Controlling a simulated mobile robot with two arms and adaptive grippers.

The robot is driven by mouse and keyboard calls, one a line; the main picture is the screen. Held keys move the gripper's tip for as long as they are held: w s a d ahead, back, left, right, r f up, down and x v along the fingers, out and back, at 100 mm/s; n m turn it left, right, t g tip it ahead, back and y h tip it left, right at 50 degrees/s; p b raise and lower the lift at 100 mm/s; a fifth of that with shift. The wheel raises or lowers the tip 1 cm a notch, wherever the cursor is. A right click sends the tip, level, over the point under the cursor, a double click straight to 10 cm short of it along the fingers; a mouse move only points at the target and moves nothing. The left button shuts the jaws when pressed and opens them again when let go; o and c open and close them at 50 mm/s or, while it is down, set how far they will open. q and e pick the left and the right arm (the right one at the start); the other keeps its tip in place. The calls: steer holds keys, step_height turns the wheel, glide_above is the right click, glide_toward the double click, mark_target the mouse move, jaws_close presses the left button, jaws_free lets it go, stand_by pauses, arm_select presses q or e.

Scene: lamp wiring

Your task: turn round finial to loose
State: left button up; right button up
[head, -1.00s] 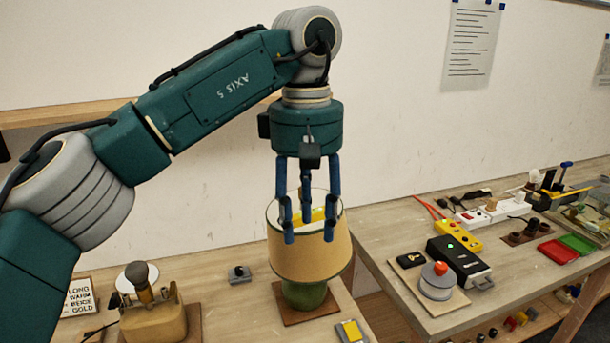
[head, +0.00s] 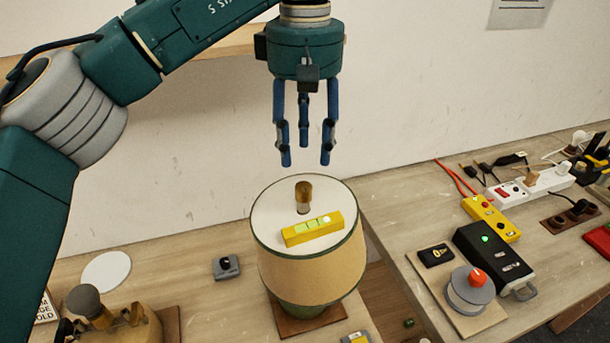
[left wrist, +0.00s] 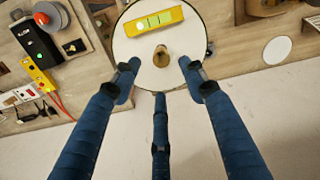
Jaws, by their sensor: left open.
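The round finial (head: 303,193) is a small brass-brown knob standing upright on the white top of the lampshade (head: 310,270). A yellow spirit level (head: 313,228) lies on the same top, just in front of the finial. My left gripper (head: 304,160) is open and empty above the lamp, its blue fingers pointing down, clear of the finial. In the left wrist view the finial (left wrist: 161,56) lies between and beyond the spread fingers (left wrist: 158,85), with the spirit level (left wrist: 153,21) behind it. My right gripper is not in view.
A second lamp base with a brown knob (head: 84,300) stands at the lower left, near a white disc (head: 106,271). A small grey switch (head: 226,267) sits left of the shade. The right bench holds a black box (head: 492,255) and a red-buttoned device (head: 470,288).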

mark_target(305, 187)
arm_select(q)
step_height(305, 187, down, 5)
steer(key=shift+p, duration=0.7)
steer(key=f+p, duration=0.1)
steer(key=f, duration=0.2)
steer(key=shift+w+a+f, duration=0.1)
steer(key=shift+w+f, duration=0.1)
steer(key=shift+f, duration=0.25)
steer(key=shift+s+f, duration=0.1)
steer(key=shift+c, duration=0.8)
steer(key=c, duration=0.9)
jaws_close()
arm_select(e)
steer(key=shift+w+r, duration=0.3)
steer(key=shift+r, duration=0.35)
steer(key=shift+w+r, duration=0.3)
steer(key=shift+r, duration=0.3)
